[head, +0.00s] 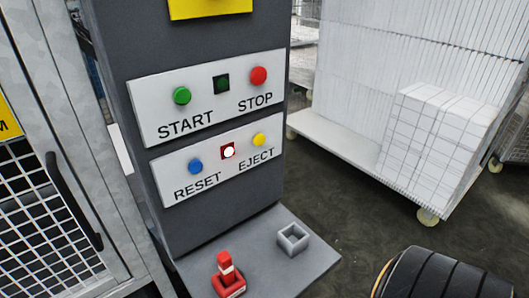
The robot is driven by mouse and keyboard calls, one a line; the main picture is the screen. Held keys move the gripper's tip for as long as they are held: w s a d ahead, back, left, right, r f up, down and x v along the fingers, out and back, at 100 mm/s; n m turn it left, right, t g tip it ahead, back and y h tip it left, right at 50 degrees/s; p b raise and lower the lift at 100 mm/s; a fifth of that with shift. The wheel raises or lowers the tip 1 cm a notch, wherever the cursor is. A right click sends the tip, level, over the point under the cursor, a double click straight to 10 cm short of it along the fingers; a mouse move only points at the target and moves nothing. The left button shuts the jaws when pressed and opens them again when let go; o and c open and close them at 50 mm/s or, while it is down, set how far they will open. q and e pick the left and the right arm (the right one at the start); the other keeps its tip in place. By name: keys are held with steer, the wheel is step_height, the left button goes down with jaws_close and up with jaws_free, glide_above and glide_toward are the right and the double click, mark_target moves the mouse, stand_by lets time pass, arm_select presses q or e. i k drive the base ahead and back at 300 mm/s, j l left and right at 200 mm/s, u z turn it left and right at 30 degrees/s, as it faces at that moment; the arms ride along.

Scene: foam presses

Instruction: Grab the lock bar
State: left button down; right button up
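A red upright piece with a white band (227,272), which looks like the lock bar, stands on a red base on the grey ledge at the foot of the control column. Neither of my grippers shows in the head view. A dark ribbed rounded part at the bottom right looks like one of my arm links, apart from the red piece.
The grey control column (215,227) carries green START (182,96), red STOP (258,76), blue RESET (195,167) and yellow EJECT (259,140) buttons. A lamp (229,151) glows between the lower two. A mesh door (45,215) stands left. A wheeled cart (335,150) with white blocks stands right.

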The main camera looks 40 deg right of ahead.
mark_target(226, 266)
steer(key=l+z, duration=0.15)
steer(key=z, duration=0.2)
steer(key=i+l+z, duration=0.1)
steer(key=z, duration=0.25)
steer(key=l+u, duration=0.35)
steer(key=k+l+u, duration=0.15)
steer(key=l+u, duration=0.2)
steer(key=k+l+u, duration=0.1)
steer(key=l+u, duration=0.2)
